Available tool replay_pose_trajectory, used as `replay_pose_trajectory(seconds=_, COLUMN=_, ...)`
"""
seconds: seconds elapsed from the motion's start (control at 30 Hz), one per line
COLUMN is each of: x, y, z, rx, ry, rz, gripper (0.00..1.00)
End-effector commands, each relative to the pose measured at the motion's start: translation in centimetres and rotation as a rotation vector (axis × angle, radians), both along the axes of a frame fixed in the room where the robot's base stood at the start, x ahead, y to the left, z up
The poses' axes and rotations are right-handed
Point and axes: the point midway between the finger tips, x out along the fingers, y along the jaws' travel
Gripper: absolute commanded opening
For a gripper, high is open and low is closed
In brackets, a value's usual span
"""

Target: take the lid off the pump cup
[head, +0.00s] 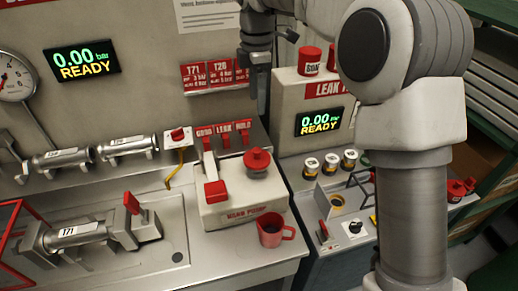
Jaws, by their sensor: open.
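The hand pump (240,204) is a pale block near the front edge of the bench. A red lid with a raised knob (257,157) sits on the pump cup (257,172), at the right rear of the block. My gripper (260,88) hangs from the top of the view, dark and pointing down. It is open, above and apart from the lid, with the picture too small to show its fingertips clearly.
The pump's red-ended lever (214,189) stands left of the lid. A red mug (271,231) is in front of the pump. Red-tagged switches (224,134) are behind it. A clamped cylinder (76,234) lies left. A second bench (345,224) stands right, with small jars (331,162).

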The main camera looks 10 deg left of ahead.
Motion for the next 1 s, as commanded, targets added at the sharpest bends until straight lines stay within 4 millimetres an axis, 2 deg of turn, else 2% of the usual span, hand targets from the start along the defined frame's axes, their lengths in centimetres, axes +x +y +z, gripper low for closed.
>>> replay_pose_trajectory(seconds=0.17, x=0.0, y=0.1, z=-2.7, rx=-0.003, ry=0.009, rz=0.012, gripper=0.7)
replay_pose_trajectory(seconds=0.5, x=-0.1, y=0.1, z=-9.9, rx=-0.003, ry=0.008, rz=0.01, gripper=0.7)
replay_pose_trajectory(seconds=0.63, x=0.0, y=0.1, z=-11.6, rx=-0.001, ry=0.005, rz=0.01, gripper=0.7)
replay_pose_trajectory(seconds=0.87, x=-0.2, y=0.1, z=-13.1, rx=-0.002, ry=0.006, rz=0.01, gripper=0.7)
replay_pose_trajectory(seconds=1.0, x=-0.6, y=0.1, z=-15.3, rx=-0.003, ry=0.006, rz=0.01, gripper=0.7)
